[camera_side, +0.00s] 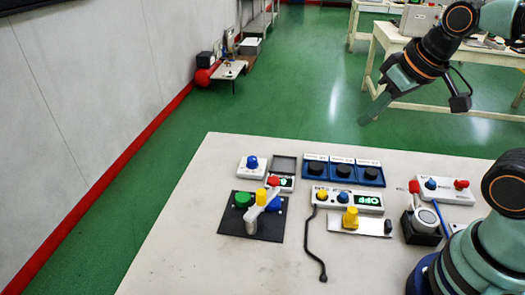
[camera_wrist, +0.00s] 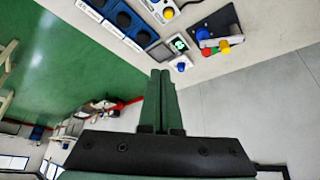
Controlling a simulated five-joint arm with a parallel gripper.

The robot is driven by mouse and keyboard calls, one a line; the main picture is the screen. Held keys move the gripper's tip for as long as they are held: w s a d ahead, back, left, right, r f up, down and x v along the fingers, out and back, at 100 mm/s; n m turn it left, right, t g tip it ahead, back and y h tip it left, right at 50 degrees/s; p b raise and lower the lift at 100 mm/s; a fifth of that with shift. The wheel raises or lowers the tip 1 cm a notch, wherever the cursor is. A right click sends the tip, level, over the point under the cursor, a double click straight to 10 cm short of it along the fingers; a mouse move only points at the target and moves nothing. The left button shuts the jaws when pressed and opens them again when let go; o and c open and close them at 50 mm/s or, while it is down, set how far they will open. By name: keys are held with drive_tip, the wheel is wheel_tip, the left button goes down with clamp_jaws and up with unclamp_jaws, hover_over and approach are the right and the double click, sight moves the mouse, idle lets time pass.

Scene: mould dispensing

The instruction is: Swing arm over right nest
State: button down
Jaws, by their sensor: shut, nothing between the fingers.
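A black plate (camera_side: 233,229) on the left part of the table carries a green round piece (camera_side: 242,200) at left and a blue round piece (camera_side: 273,203) at right. A grey post (camera_side: 251,221) stands at its front, and a light arm (camera_side: 255,210) reaches from it up and back between the two pieces. A yellow knob (camera_side: 261,196) and a red tip (camera_side: 273,182) are on this arm. The plate also shows in the wrist view (camera_wrist: 218,21). My gripper (camera_side: 364,121) is shut and empty, raised beyond the table's back edge, well away from the plate. Its fingertips show in the wrist view (camera_wrist: 160,73).
A row of blue trays (camera_side: 342,171) with black knobs lies at the back. A control box (camera_side: 347,199) with a green display, a black hooked rod (camera_side: 313,250) and a yellow-knobbed slide plate (camera_side: 359,224) lie right of the black plate. The table's left front is clear.

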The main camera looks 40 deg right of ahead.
idle(0.3)
drive_tip(key=c, duration=1.1)
unclamp_jaws()
drive_tip(key=shift+o, duration=0.9)
drive_tip(key=shift+w+a, duration=0.2)
drive_tip(key=shift+a, duration=0.05)
drive_tip(key=n+g, duration=0.6)
drive_tip(key=n, duration=0.1)
hover_over(261, 192)
wheel_tip(261, 192, down, 6)
wheel_tip(261, 192, down, 12)
drive_tip(key=shift+f, duration=0.25)
clamp_jaws()
drive_tip(key=shift+r, duration=0.1)
